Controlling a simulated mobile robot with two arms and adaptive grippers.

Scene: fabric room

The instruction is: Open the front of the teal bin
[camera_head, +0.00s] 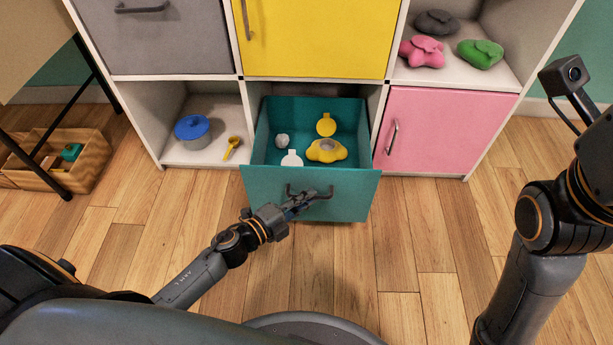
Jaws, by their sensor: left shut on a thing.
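The teal bin (354,186) is a drawer in the bottom middle compartment of a white shelf unit. It is pulled well out, and its inside shows from above. Its dark handle (324,193) is on the front panel. My left gripper (308,198) is at this handle and shut on it. Inside the bin lie a yellow pot-like thing (327,150), a yellow round piece (326,124), a white piece (291,159) and a small grey lump (282,140). My right arm is at the right, and its gripper is not clearly in view.
A blue-lidded pot (192,130) and a yellow spoon (232,147) stand in the open compartment left of the bin. A pink door (435,130) is at its right. A wooden crate (84,165) is at far left. The wooden floor in front is clear.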

